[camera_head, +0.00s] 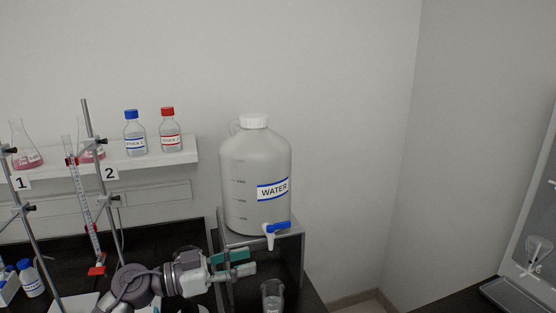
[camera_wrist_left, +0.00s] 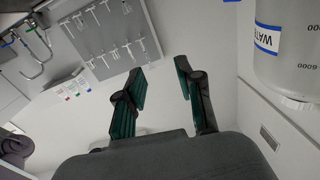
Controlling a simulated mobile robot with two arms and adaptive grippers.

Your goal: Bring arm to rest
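My left gripper (camera_head: 236,263) is in front of the grey stand, below and left of the blue tap of the water container (camera_head: 255,180). In the left wrist view its two green-padded fingers (camera_wrist_left: 160,85) are spread apart with nothing between them. The water container also shows at the upper right of the left wrist view (camera_wrist_left: 290,50). A glass beaker (camera_head: 272,296) stands below the tap, to the right of the gripper and apart from it. My right gripper is in neither view.
The grey stand (camera_head: 296,250) holds the container. Burette stands (camera_head: 105,190) rise at the left. A white wall shelf (camera_head: 150,158) carries flasks and two bottles. A blue-capped bottle (camera_head: 31,280) is at the lower left. Another counter (camera_head: 450,300) is at the lower right.

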